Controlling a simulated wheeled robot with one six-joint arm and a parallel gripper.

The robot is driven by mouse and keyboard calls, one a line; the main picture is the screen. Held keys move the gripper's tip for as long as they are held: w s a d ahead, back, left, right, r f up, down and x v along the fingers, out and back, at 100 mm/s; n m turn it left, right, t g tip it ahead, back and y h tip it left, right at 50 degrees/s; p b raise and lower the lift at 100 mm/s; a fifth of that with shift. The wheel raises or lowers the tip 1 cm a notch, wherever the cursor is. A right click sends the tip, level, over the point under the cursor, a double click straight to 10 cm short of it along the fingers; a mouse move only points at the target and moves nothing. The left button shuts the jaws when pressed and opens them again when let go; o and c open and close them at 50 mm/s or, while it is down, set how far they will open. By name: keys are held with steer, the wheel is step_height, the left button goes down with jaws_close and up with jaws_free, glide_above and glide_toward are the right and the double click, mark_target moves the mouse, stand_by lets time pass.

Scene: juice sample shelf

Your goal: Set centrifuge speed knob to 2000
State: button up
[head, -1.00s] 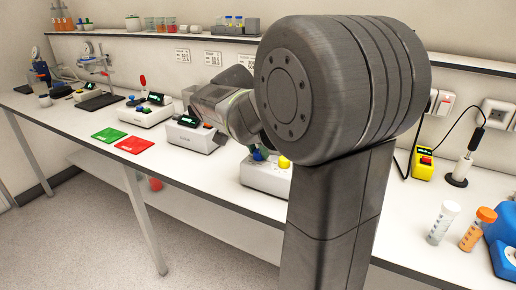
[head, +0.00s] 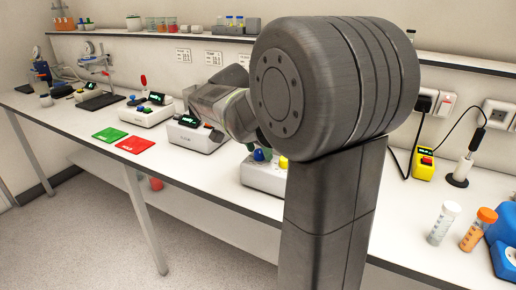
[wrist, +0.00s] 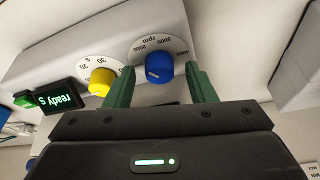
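The centrifuge (head: 262,180) is a pale box on the bench, partly hidden behind my arm in the head view. Its blue speed knob (wrist: 159,67) sits in a white rpm dial in the wrist view, with 2000 and 3000 printed along the far rim. A pale mark on the knob points to the lower left, away from the numbers. My gripper (wrist: 160,76) is open. Its two green fingers stand either side of the blue knob, with visible gaps. I cannot tell how deep they reach. A yellow knob (wrist: 101,82) on a seconds dial lies left of the left finger.
A small display (wrist: 60,98) reads "ready" beside a green button (wrist: 25,98). In the head view, a similar device (head: 195,135) stands left of the centrifuge, with red (head: 135,145) and green (head: 110,134) mats further left. Sample tubes (head: 443,223) stand at right.

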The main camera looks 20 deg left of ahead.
steer(key=p+v, duration=0.1)
steer(key=v, duration=1.2)
steer(key=shift+r+p, duration=0.3)
steer(key=shift+r, duration=0.15)
steer(key=b+x, duration=0.1)
steer(key=x, duration=1.2)
steer(key=shift+f+b, duration=0.3)
steer(key=shift+f, duration=0.15)
